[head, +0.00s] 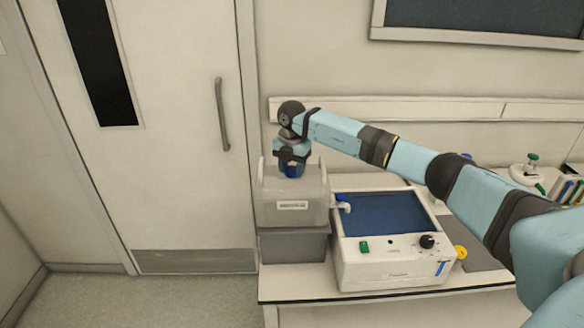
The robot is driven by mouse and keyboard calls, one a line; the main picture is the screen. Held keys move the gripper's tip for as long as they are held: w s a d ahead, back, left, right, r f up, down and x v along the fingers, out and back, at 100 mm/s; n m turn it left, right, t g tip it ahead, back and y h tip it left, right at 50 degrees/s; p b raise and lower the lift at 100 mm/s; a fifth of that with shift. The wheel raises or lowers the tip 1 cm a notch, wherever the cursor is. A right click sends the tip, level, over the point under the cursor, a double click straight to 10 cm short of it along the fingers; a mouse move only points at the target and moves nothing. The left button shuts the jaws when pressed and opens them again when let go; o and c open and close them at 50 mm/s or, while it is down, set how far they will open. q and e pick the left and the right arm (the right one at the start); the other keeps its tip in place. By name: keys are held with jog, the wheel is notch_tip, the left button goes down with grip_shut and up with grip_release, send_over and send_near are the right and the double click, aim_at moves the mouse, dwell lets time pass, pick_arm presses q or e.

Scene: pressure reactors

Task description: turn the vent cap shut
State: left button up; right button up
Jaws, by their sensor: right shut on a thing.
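The vent cap (291,171) is a small blue piece on top of a light grey container (268,207) with a white label. My right gripper (292,163) points down from above and is shut on the cap. The gripper hides most of the cap, so I cannot tell how far it is turned. My left gripper does not show.
The container stands on a darker grey block (293,246) at the left end of the bench. A white device (390,274) with a dark blue top, a green switch and a black knob is close on its right. A door (185,190) is at the left.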

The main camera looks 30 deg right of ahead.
aim_at(292, 169)
jog(key=o, duration=0.9)
jog(key=shift+o, duration=0.2)
jog(key=shift+r, duration=0.15)
notch_tip(292, 169, up, 14)
jog(key=b, duration=0.2)
jog(key=shift+f, duration=0.2)
